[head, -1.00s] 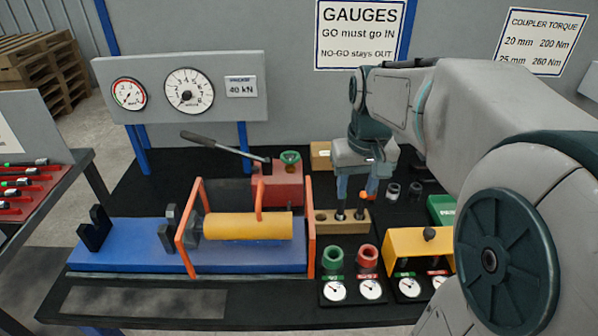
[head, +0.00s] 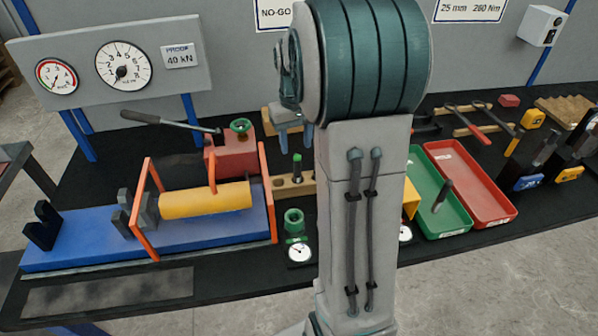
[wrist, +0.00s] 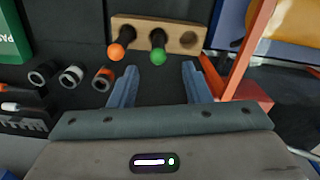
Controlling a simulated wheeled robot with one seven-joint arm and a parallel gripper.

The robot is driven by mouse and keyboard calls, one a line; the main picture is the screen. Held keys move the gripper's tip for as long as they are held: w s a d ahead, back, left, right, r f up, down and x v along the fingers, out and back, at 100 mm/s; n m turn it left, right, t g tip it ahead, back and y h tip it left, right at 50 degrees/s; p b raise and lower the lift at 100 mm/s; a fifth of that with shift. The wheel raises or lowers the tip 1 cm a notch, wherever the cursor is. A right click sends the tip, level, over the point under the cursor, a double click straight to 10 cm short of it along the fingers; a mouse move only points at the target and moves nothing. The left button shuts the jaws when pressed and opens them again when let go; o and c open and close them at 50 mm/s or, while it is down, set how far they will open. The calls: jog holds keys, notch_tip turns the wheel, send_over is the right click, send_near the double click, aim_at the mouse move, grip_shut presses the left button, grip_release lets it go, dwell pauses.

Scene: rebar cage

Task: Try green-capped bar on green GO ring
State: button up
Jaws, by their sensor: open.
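The green-capped bar (head: 297,167) stands upright in a wooden block (head: 282,190). In the wrist view its green cap (wrist: 158,57) shows beside an orange-capped bar (wrist: 116,51) in the same block, with an empty hole at the right. The green GO ring (head: 294,222) sits in front of the block, above a white dial. My gripper (head: 294,132) is open and empty. In the wrist view my gripper (wrist: 159,70) has its fingertips spread to either side of the green cap's line, apart from the bar. My arm hides the orange-capped bar in the head view.
The blue press bed (head: 85,240) with a yellow cylinder (head: 205,199) and orange frames stands left of the block. A red pump (head: 232,157) is behind. Several short sleeves (wrist: 72,76) lie left in the wrist view. Green (head: 425,165) and red (head: 470,180) trays stand right.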

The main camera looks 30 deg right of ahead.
aim_at(298, 155)
jog(key=f, duration=0.3)
jog(key=f+p, duration=0.1)
jog(key=f, duration=0.1)
jog(key=shift+s+f, duration=0.3)
jog(key=shift+f, duration=0.05)
jog(key=shift+c, duration=0.3)
jog(key=shift+d, duration=0.1)
grip_shut()
